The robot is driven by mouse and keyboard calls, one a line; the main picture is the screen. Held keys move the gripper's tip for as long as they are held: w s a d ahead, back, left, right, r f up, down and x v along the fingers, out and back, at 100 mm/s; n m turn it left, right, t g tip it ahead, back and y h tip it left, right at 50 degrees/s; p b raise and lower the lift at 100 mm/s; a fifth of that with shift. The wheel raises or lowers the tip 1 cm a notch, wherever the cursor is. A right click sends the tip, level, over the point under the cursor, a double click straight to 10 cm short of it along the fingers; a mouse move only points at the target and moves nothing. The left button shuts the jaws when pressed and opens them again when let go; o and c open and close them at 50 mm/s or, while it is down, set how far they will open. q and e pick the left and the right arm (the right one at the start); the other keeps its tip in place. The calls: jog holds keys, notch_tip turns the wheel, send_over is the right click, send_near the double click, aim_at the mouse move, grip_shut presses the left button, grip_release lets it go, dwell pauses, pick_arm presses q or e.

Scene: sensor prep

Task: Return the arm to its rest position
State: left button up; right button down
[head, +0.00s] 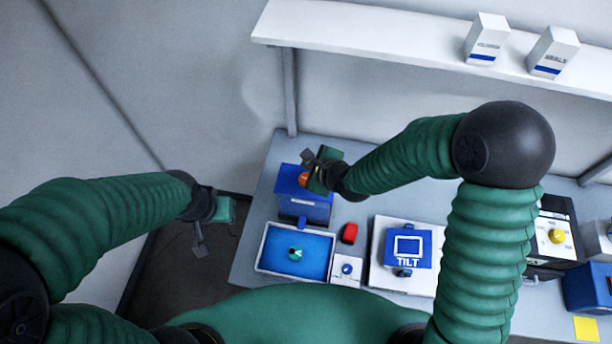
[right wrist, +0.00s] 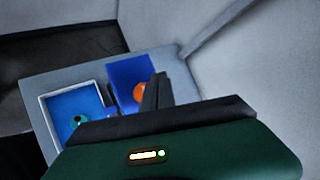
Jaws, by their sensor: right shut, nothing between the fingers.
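My right gripper (head: 311,161) is shut and empty. In the head view it hangs above the back of a blue box (head: 305,208) with an orange round part (head: 304,179) on top. In the right wrist view its dark fingers (right wrist: 156,90) stand in front of the blue box (right wrist: 128,75), beside the orange part (right wrist: 141,92). My right arm bends over the right half of the table. My left gripper (head: 199,238) is at the left, off the table's left edge, with nothing visible in it. Its finger gap does not show clearly.
A blue-floored tray (head: 270,262) with a teal round piece (head: 295,254) lies at the front left of the table (head: 262,185). A white shelf (head: 370,32) with two boxes (head: 487,38) runs above.

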dwell(0.4)
jog(key=d+f+n+b, duration=0.1)
jog(key=s+d+f+n+b, duration=0.1)
jog(key=d+f+n+b, duration=0.1)
jog(key=b, duration=0.1)
jog(key=shift+s+d+f+g+h, duration=0.2)
jog(key=shift+s+f+g+h, duration=0.1)
jog(key=shift+h, duration=0.1)
jog(key=s+d+f+n+g+h+b, duration=0.2)
jog(key=s+d+f+n+b, duration=0.3)
jog(key=s+d+n+b, duration=0.1)
jog(key=s+d+f+n+g+h+b, duration=0.1)
jog(key=s+d+f+n+g+b, duration=0.1)
jog(key=s+d+f+n+b, duration=0.2)
jog(key=s+d+n+b, duration=0.3)
jog(key=s+d+n, duration=0.2)
jog(key=n, duration=0.3)
jog(key=shift+s+d+f+g+h, duration=0.25)
jog(key=shift+d+f+g+h, duration=0.15)
dwell(1.3)
